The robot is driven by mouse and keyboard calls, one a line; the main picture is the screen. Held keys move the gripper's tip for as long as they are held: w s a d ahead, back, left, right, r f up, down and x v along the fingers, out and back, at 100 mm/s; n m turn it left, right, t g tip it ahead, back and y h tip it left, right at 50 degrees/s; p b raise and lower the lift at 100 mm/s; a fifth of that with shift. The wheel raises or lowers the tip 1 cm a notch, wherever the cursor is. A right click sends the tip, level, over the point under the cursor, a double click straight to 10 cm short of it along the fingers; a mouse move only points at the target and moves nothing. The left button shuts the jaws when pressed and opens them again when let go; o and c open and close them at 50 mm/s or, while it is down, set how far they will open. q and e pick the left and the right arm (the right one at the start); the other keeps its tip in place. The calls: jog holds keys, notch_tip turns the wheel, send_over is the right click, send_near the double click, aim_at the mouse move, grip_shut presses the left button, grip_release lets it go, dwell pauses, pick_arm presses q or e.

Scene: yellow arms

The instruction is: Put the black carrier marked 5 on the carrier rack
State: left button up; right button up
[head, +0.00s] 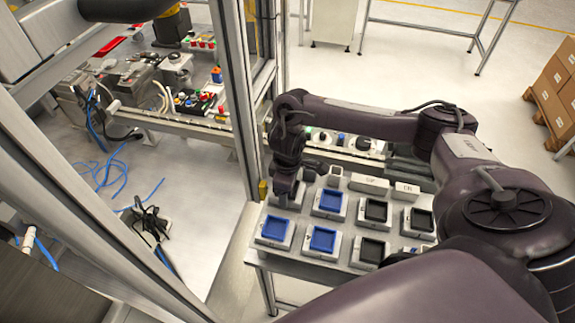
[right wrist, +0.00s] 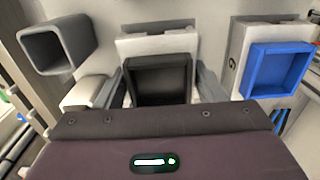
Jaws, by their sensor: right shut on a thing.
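My right gripper (head: 288,192) is low over the far left corner of a white table (head: 292,268). In the right wrist view its two grey fingers (right wrist: 160,90) flank a black carrier (right wrist: 157,80) with a pale body, and it is shut on this carrier. The carrier's number is not visible, and I cannot tell whether it is lifted or seated. A blue carrier (right wrist: 276,68) with a mark like 6 or 9 stands to its right. I cannot identify the carrier rack for certain. My left gripper is out of view.
More blue carriers (head: 273,229) and black carriers (head: 375,211) stand in rows on the table. White blocks (head: 369,185) lie behind them. A grey square tube (right wrist: 56,45) is close left of the held carrier. A metal frame post (head: 238,110) rises left of the table.

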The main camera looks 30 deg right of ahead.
jog(key=shift+f, duration=0.45)
jog(key=o, duration=1.3)
jog(key=shift+c, duration=0.2)
jog(key=shift+r, duration=3.5)
